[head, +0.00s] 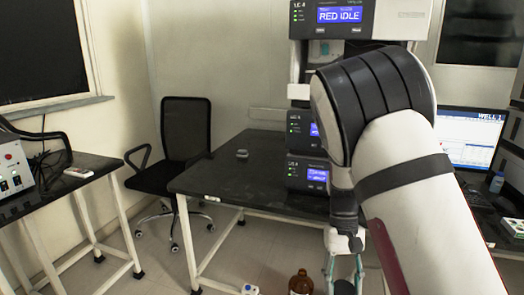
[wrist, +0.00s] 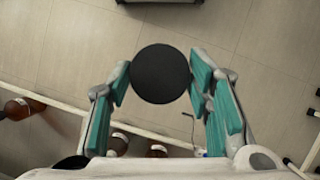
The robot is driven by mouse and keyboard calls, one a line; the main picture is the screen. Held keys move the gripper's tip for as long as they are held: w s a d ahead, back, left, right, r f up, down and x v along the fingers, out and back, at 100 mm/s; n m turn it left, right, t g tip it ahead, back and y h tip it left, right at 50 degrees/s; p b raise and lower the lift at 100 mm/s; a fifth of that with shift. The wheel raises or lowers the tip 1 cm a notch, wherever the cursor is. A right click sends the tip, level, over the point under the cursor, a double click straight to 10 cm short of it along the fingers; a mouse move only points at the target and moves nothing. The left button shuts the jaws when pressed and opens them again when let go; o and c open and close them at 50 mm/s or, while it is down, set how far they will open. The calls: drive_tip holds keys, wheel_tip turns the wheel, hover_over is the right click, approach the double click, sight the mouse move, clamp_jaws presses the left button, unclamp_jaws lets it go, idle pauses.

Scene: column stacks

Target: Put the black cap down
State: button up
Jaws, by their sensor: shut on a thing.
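The black cap (wrist: 161,74) shows in the wrist view as a round, dark disc between the teal pads of my gripper (wrist: 160,80). The pads press on its left and right sides, and my gripper is shut on it. Tiled floor shows behind the cap. In the head view my gripper (head: 344,284) hangs low in front of the dark table (head: 215,178), pointing down, with its fingertips cut off by the bottom edge.
A small grey object (head: 242,154) lies on the table, whose left part is mostly clear. Stacked instrument units (head: 308,132) stand to its right. A brown bottle (head: 301,282) is low beside my gripper. A black chair (head: 180,150) stands behind the table's left end.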

drive_tip(key=s+r+p, duration=0.1)
drive_tip(key=r+p, duration=0.1)
drive_tip(key=p, duration=0.1)
drive_tip(key=s+r+p, duration=0.1)
drive_tip(key=r+p, duration=0.2)
drive_tip(key=p, duration=0.1)
drive_tip(key=r+p, duration=0.2)
drive_tip(key=p, duration=0.1)
drive_tip(key=shift+s+r, duration=0.35)
drive_tip(key=shift+s, duration=0.05)
drive_tip(key=s+r+p, duration=0.1)
drive_tip(key=p, duration=0.2)
drive_tip(key=shift+r, duration=0.3)
